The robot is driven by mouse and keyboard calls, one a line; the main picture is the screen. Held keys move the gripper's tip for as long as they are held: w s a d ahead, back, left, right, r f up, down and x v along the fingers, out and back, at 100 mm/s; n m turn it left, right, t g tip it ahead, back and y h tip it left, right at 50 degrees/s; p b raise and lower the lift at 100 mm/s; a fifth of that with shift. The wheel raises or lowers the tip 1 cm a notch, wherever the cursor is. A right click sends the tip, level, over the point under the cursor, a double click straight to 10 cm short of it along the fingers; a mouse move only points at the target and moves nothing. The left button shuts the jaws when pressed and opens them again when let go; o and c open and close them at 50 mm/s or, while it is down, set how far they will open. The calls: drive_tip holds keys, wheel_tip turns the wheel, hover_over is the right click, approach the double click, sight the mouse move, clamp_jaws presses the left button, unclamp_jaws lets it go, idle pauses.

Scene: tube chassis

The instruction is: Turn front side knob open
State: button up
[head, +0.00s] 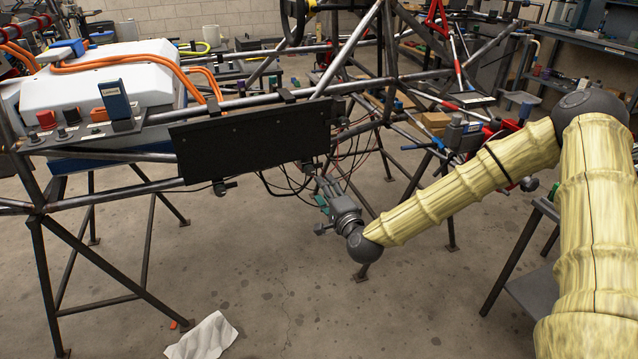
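A black flat panel (250,138) is mounted on the side tubes of the chassis. Small dark knob-like fittings sit along its edges: one at the lower left (224,187) and one near the lower right corner (306,165). I cannot tell for sure which one is the front side knob, or how it is turned. My gripper (319,180) is just below the panel's lower right corner, pointing up and left, close to the lower right fitting. Whether it touches the fitting is too small to tell. Its fingers are small and overlap thin cables, so their opening is unclear.
Thin black cables (283,185) hang around my gripper. Chassis tubes (352,50) and stand legs (50,285) surround the area. A white box with orange cables (110,75) sits at left. A white cloth (203,337) lies on the floor. The floor below is mostly clear.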

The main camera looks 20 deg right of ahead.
drive_tip(key=shift+s, duration=1.15)
drive_tip(key=s+a+f+n+g+y, duration=0.1)
drive_tip(key=s+a+f+n+g, duration=0.35)
drive_tip(key=s+f, duration=0.4)
drive_tip(key=s+a+f+n+g+y, duration=0.25)
drive_tip(key=s+a+f, duration=0.35)
drive_tip(key=f, duration=0.6)
drive_tip(key=s+d+f+n+g+h, duration=0.1)
drive_tip(key=s+f+n+g, duration=0.4)
drive_tip(key=s, duration=0.6)
drive_tip(key=s+f+n+g+h, duration=0.2)
drive_tip(key=s+f+g, duration=0.1)
drive_tip(key=s+f, duration=0.65)
drive_tip(key=s+d+n+g+h, duration=0.1)
drive_tip(key=s+d+n+g, duration=0.25)
drive_tip(key=s, duration=0.75)
wheel_tip(320, 180, up, 24)
drive_tip(key=p, duration=2.4)
drive_tip(key=shift+s+d+r, duration=0.15)
drive_tip(key=shift+d, duration=0.2)
